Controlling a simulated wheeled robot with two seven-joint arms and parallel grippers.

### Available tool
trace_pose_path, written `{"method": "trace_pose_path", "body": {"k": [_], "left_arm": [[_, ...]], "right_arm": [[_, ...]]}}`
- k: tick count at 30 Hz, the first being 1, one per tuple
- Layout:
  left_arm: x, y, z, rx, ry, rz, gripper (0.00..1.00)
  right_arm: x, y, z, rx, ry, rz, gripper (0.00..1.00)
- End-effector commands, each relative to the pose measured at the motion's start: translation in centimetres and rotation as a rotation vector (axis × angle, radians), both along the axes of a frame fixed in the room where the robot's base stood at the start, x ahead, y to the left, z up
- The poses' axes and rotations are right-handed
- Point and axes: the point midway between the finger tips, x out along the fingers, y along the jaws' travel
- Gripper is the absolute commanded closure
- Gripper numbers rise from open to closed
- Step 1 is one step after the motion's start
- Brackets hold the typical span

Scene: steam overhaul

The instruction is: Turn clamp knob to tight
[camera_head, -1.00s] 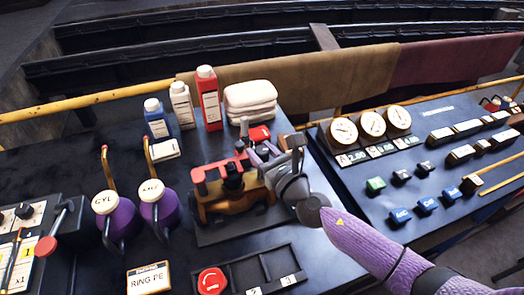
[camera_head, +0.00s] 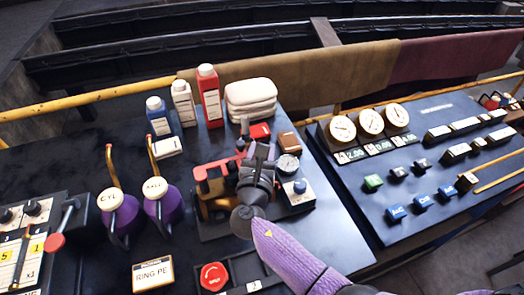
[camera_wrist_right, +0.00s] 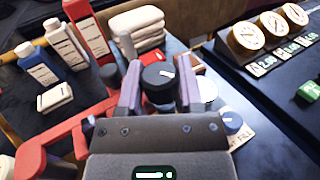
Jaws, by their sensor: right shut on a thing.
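The clamp knob (camera_wrist_right: 158,74) is a black round cap with a white mark on top. In the right wrist view it sits between the two purple-grey fingers of my right gripper (camera_wrist_right: 161,84), which is shut on it. In the head view my right gripper (camera_head: 259,152) reaches over the red-and-brass clamp fixture (camera_head: 213,172) and hides the knob. The red clamp frame also shows at the lower left of the wrist view (camera_wrist_right: 62,135). My left gripper is not in view.
A small gauge (camera_head: 288,165) and a blue-topped knob (camera_head: 299,186) stand just right of the gripper. Bottles, including a red one (camera_head: 209,95), and folded white cloths (camera_head: 251,97) stand behind. Two purple oil cans (camera_head: 118,215) stand left. A red button (camera_head: 214,276) is in front.

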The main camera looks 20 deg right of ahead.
Motion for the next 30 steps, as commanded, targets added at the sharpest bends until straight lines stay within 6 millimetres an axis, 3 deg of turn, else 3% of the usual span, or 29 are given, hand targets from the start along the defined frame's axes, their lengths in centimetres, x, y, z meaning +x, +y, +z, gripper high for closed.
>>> {"method": "trace_pose_path", "body": {"k": [15, 30], "left_arm": [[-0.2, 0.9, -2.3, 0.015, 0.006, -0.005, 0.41], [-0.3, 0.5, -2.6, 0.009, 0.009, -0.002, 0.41]], "right_arm": [[0.1, 0.1, -0.1, 0.001, -0.002, -0.309, 1.0], [0.1, 0.0, 0.1, -0.001, -0.003, -0.366, 1.0]]}}
